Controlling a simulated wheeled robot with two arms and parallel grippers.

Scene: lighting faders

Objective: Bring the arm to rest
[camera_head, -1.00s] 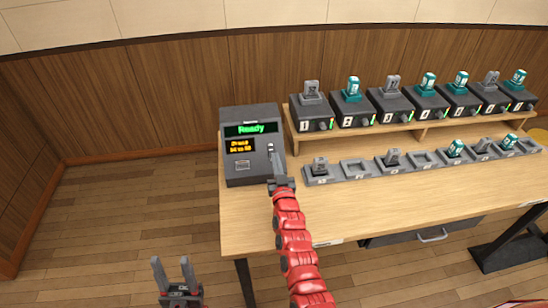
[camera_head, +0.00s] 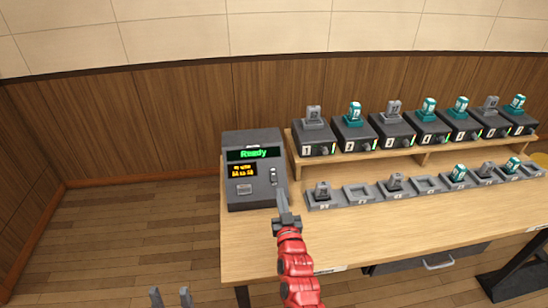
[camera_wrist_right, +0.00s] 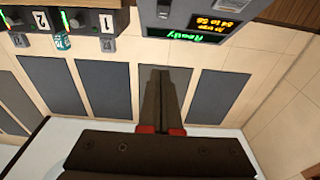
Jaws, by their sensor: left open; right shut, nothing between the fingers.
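My right arm comes up from the bottom of the head view, and its gripper (camera_head: 284,204) is shut and empty just in front of the right side of the grey console (camera_head: 252,190). The same gripper (camera_wrist_right: 160,100) shows shut in the right wrist view, with the console (camera_wrist_right: 205,12) upside down above it. The console's screen reads "Ready" in green, with a smaller orange display below it. I cannot tell whether the fingertips touch the console. My left gripper (camera_head: 171,298) is open and empty at the bottom edge of the head view, over the floor.
A raised shelf (camera_head: 410,158) holds a row of numbered dark units with grey and teal plugs. A row of grey trays (camera_head: 357,194), some holding plugs, lies before it. The table front (camera_head: 370,240) is clear. A drawer (camera_head: 425,258) is underneath.

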